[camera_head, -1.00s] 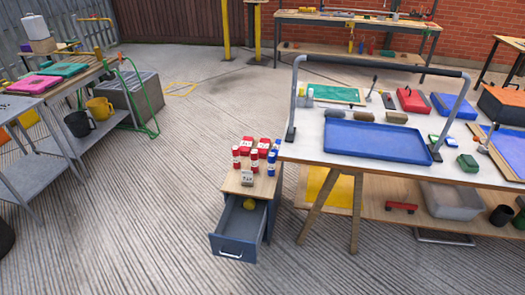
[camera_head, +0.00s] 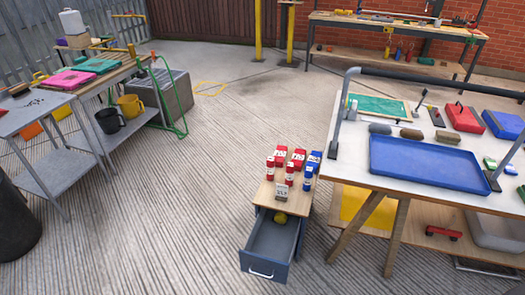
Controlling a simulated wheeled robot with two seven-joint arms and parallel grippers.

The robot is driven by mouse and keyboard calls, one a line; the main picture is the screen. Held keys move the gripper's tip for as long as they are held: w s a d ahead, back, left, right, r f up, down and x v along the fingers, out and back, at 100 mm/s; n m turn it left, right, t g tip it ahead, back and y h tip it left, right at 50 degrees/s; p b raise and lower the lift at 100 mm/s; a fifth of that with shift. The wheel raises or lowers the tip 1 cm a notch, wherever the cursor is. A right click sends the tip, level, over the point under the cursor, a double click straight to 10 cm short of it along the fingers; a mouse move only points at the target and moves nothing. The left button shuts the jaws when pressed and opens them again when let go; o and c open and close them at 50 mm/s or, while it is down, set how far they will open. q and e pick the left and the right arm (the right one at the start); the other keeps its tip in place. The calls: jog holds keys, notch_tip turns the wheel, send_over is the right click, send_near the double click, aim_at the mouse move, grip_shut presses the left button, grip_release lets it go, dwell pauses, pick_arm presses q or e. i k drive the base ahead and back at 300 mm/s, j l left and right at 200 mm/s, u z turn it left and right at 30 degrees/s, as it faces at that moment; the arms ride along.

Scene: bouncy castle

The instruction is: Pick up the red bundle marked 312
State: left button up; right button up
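Several red and blue bundles stand close together on the wooden top of a small blue drawer cabinet (camera_head: 269,189) in the middle of the camera_head view. Red bundles (camera_head: 280,155) stand at the back left of the group, with red and white cylinders in front of them. Blue pieces (camera_head: 313,161) stand on the right side. The bundles carry white labels, but the numbers are too small to read, so I cannot tell which one is marked 312. A small grey-white sign (camera_head: 282,192) stands at the front. Neither of my grippers shows.
The cabinet's drawer (camera_head: 270,243) is pulled open towards me and holds a yellow object (camera_head: 281,218). A workbench with a blue tray (camera_head: 425,164) stands close on the right. A grey metal table (camera_head: 30,115) stands at the left. The ribbed floor between is clear.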

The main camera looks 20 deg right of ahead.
aim_at(298, 159)
jog(key=i+j+u, duration=0.25)
jog(key=i+u, duration=0.15)
jog(key=i, duration=0.3)
jog(key=i+u, duration=0.45)
jog(key=i, duration=0.25)
jog(key=i+z, duration=0.75)
jog(key=i+j+z, duration=0.1)
jog(key=i+z, duration=0.25)
jog(key=i+l+z, duration=0.15)
jog(key=z, duration=0.35)
jog(key=i+z, duration=0.25)
jog(key=z, duration=0.25)
jog(key=i+z, duration=0.25)
jog(key=z, duration=0.25)
jog(key=i+j+z, duration=0.1)
jog(key=z, duration=0.4)
jog(key=i+j, duration=0.05)
jog(key=i, duration=0.05)
